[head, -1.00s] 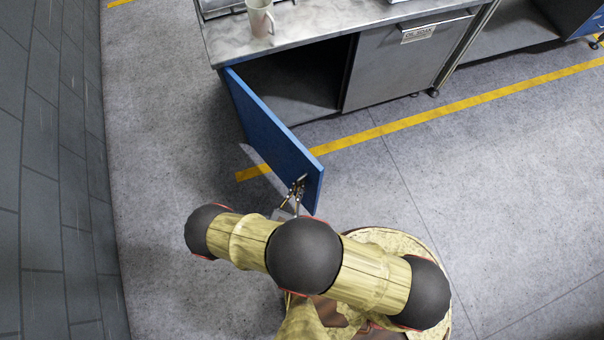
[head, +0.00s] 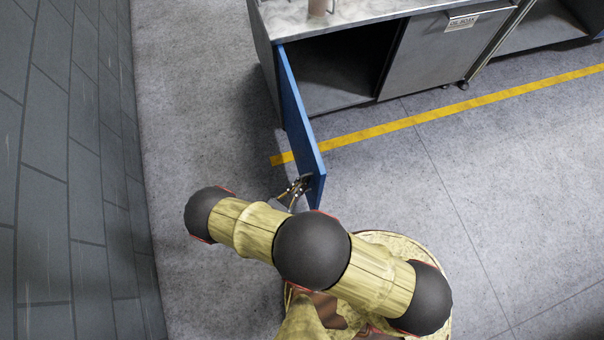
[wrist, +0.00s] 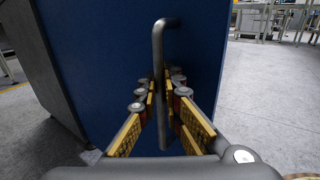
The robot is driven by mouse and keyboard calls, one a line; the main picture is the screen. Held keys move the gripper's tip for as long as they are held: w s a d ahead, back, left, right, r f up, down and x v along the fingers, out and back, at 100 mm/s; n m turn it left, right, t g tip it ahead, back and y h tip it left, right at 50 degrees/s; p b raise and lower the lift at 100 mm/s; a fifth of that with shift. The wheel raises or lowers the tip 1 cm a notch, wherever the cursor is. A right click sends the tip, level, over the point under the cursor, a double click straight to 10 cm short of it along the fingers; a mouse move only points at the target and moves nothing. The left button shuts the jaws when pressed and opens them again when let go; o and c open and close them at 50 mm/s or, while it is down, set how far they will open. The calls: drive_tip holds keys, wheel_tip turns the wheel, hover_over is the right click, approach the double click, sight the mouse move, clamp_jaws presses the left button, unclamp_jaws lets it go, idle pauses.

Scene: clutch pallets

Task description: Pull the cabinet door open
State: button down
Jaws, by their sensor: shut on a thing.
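The blue cabinet door (head: 301,125) stands wide open, swung out from the left side of the grey cabinet (head: 263,62). Its dark inside shows behind it. In the wrist view the door's blue face (wrist: 100,50) fills the middle, with a dark upright bar handle (wrist: 158,50) on it. My gripper (wrist: 160,88) is shut on the handle, one finger on each side of the bar. In the head view my gripper (head: 301,185) is at the door's free edge, partly hidden by the door.
A grey brick wall (head: 60,180) stands on the left. A yellow floor line (head: 440,115) runs past the cabinet. The floor on the right is clear.

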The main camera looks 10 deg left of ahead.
drive_tip(key=shift+d+f, duration=0.1)
drive_tip(key=shift+d, duration=0.1)
drive_tip(key=c, duration=2)
unclamp_jaws()
drive_tip(key=shift+a, duration=0.1)
